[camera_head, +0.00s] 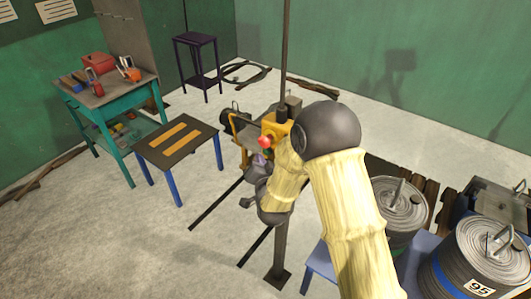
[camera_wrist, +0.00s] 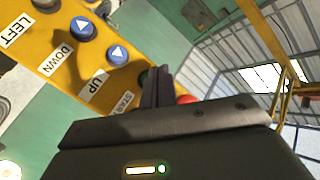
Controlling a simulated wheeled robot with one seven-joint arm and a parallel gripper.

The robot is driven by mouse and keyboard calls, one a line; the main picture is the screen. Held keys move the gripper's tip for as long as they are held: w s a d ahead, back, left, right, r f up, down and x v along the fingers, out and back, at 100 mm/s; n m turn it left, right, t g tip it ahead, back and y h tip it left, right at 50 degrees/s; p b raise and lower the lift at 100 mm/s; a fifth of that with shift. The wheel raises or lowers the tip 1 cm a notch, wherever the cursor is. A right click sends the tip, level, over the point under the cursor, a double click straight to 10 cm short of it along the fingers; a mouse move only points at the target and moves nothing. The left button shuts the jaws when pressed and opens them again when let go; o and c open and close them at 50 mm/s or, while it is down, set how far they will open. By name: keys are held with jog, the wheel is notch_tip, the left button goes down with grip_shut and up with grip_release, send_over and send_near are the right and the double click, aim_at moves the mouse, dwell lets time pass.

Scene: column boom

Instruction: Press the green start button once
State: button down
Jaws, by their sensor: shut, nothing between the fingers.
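The yellow control box (camera_head: 276,125) hangs beside a pole in the head view. In the wrist view its yellow face (camera_wrist: 62,40) runs diagonally, with labels LEFT, DOWN, UP and START. The green start button (camera_wrist: 146,76) shows only as a dark green sliver beside my fingers, near the START label (camera_wrist: 125,103). My gripper (camera_wrist: 158,72) is shut and empty, its fingertips over or just in front of that button. I cannot tell whether they touch it. In the head view my gripper (camera_head: 259,162) is small and partly hidden by my arm, close below the box.
Two blue arrow buttons (camera_wrist: 100,40) sit further along the box. A red button (camera_wrist: 187,99) is just right of my fingers. A black table with yellow stripes (camera_head: 178,142) and a teal workbench (camera_head: 118,110) stand left. Round drums (camera_head: 480,258) stand right.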

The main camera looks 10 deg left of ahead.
jog(key=shift+w+d+b, duration=0.15)
jog(key=shift+w+b, duration=0.25)
jog(key=shift+w+d+b, duration=0.2)
jog(key=shift+w+b, duration=0.1)
jog(key=shift+w, duration=0.15)
dwell(1.1)
jog(key=shift+s+a+b, duration=0.35)
jog(key=shift+s+b, duration=0.1)
jog(key=shift+s, duration=0.4)
jog(key=s, duration=0.1)
jog(key=s+a+b, duration=0.1)
jog(key=s, duration=0.1)
jog(key=s+a+b, duration=0.1)
jog(key=shift+s, duration=0.35)
dwell(0.7)
